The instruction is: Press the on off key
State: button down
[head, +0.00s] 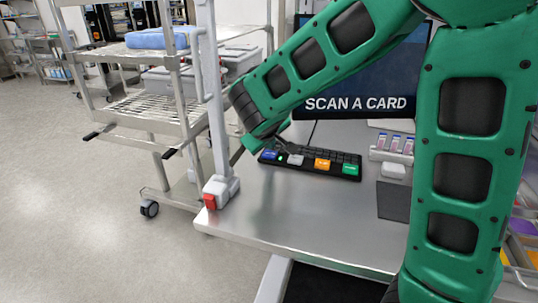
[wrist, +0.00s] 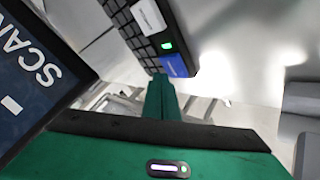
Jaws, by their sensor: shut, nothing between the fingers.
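A black keypad (head: 310,163) lies on the steel table below the screen. It has a row of larger keys: blue (head: 269,155), grey (head: 295,159), orange (head: 322,164) and green (head: 350,169). A small green light glows between the blue and grey keys, and it also shows in the wrist view (wrist: 167,46). I cannot read which key is on off. My gripper (head: 253,144) is shut and empty at the keypad's left end. In the wrist view its green finger (wrist: 161,97) reaches close to the blue key (wrist: 174,66); whether they touch is unclear.
A screen reading "SCAN A CARD" (head: 385,104) stands behind the keypad. A wire cart (head: 150,105) stands left of the table. The table front (head: 310,220) is clear.

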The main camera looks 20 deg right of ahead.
aim_at(270, 155)
jog(key=shift+f, duration=0.1)
jog(key=shift+f, duration=0.25)
jog(key=shift+f, duration=0.45)
dwell(0.9)
jog(key=shift+r, duration=0.9)
jog(key=shift+r, duration=2.5)
jog(key=shift+s, duration=0.1)
